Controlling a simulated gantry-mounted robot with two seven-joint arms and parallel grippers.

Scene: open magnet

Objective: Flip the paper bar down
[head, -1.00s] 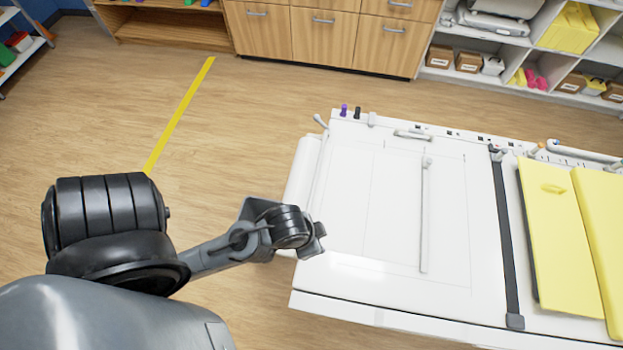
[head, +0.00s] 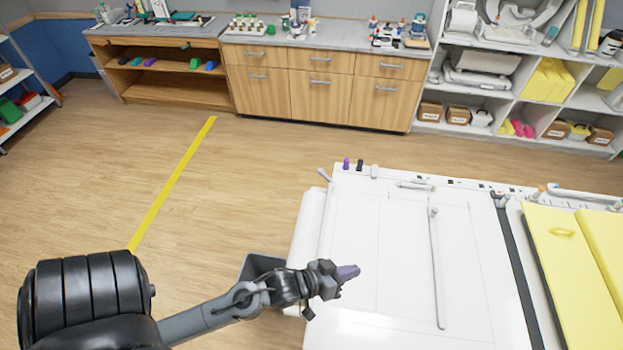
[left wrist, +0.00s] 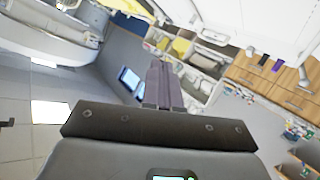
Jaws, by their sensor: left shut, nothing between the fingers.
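A thin light-grey bar (head: 436,265), which I take to be the paper bar, runs lengthwise over the white tabletop (head: 400,280) of the wide machine. Its far end sits at a small bracket; I cannot tell whether it lies flat or slightly raised. My left gripper (head: 347,273) is shut and empty, over the left part of the white top and to the left of the bar, apart from it. In the left wrist view its closed fingers (left wrist: 162,88) point away from the camera. My right gripper is not in view.
A dark strap (head: 516,265) crosses the top farther right, beside yellow pads (head: 565,255). A purple and a black knob (head: 360,165) stand at the far left edge. A white roll (head: 306,235) runs along the left side. Wooden cabinets (head: 320,85) stand behind, with clear floor between.

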